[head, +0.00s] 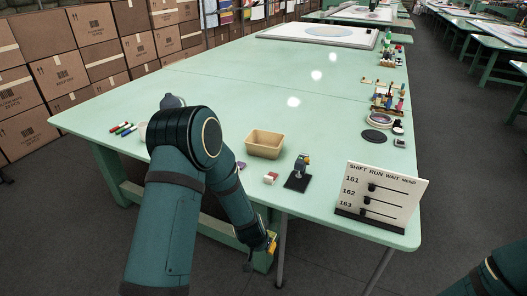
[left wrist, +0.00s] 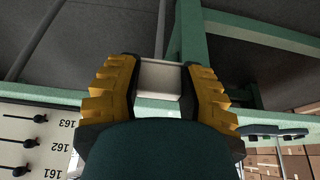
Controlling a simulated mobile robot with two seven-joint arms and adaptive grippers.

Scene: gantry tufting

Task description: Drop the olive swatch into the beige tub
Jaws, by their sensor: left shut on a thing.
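The beige tub (head: 264,146) stands on the pale green table near its front edge and looks empty. My left gripper (head: 271,243) hangs low in front of the table, below the tabletop and away from the tub. In the left wrist view its yellow fingers are shut on a pale block (left wrist: 160,78). I cannot make out any olive colour on it, and I see no olive swatch elsewhere. My right gripper is out of view; only part of that arm shows at the lower right.
A small dark stand (head: 298,178) and a red-and-white block (head: 271,178) are near the tub. A sign board with sliders (head: 383,191) stands at the right front corner. Several markers (head: 124,129) lie at the left. The table's middle (head: 240,90) is clear.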

